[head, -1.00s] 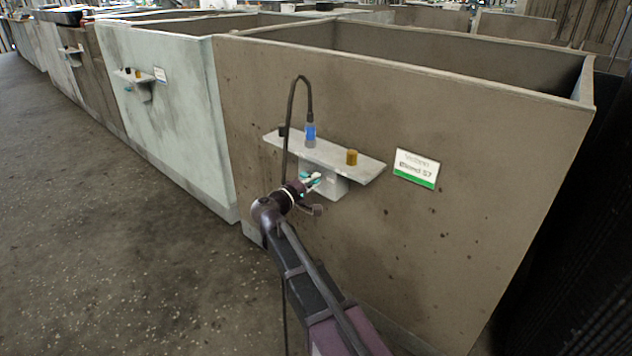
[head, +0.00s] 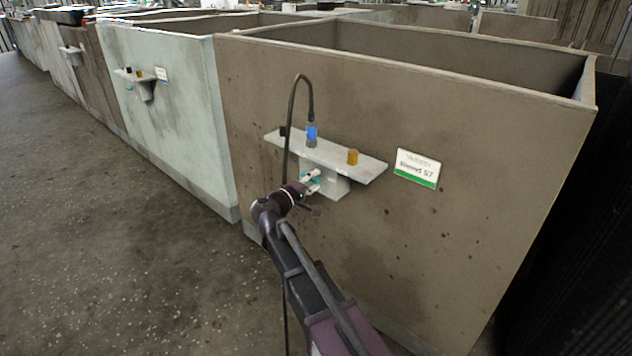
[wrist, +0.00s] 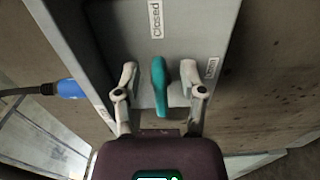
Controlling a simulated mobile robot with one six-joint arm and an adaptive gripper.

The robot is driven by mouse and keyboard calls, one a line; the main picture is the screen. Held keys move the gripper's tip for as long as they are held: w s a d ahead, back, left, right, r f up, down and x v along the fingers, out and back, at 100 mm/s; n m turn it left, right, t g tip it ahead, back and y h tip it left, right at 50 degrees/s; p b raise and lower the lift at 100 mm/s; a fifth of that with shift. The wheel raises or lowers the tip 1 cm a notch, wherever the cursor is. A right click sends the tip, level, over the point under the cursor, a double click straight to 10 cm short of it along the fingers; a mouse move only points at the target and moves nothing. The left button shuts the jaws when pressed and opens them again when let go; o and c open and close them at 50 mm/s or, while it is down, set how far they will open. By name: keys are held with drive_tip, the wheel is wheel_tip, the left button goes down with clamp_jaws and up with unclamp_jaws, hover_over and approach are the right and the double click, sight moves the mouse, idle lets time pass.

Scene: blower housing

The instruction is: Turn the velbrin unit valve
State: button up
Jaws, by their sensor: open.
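The valve handle (wrist: 159,85) is a teal lever on a grey box face in the wrist view. It lies in line with a label reading "Closed" (wrist: 156,18). My gripper (wrist: 158,70) is open, with one pale finger on each side of the handle. A gap shows between the handle and each finger, so neither visibly touches it. In the head view my gripper (head: 312,181) is at the front of the grey valve box (head: 336,185) under the small shelf. The handle is hard to make out there.
The shelf (head: 335,160) above carries a blue connector (head: 311,133) with a black cable and a yellow-brown knob (head: 352,157). A green-and-white sign (head: 417,168) hangs on the brown tank wall (head: 460,230). Open floor (head: 120,240) lies to the left.

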drive_tip(key=v, duration=1.1)
drive_tip(key=shift+s+a, duration=0.2)
drive_tip(key=shift+s, duration=0.1)
drive_tip(key=s+d+f+m+g+y+p, duration=0.15)
drive_tip(key=d+f+g, duration=0.25)
drive_tip(key=d, duration=0.4)
drive_tip(key=s+d+f+m+g+y+p, duration=0.1)
drive_tip(key=s+d+f+m+g, duration=0.25)
drive_tip(key=d, duration=0.55)
drive_tip(key=s+d+f+m+g+y+p, duration=0.15)
drive_tip(key=d+f+g, duration=0.25)
drive_tip(key=d, duration=0.4)
drive_tip(key=s+d+f+m+g+y+p, duration=0.2)
drive_tip(key=s+d+m+g+y, duration=0.15)
drive_tip(key=s+y, duration=0.4)
wheel_tip(320, 180, up, 39)
drive_tip(key=s+p, duration=0.1)
drive_tip(key=p, duration=3.6)
drive_tip(key=shift+d+f+t+p, duration=0.2)
drive_tip(key=shift+d+t+p, duration=0.1)
drive_tip(key=shift+d+t, duration=0.1)
drive_tip(key=shift+h, duration=0.25)
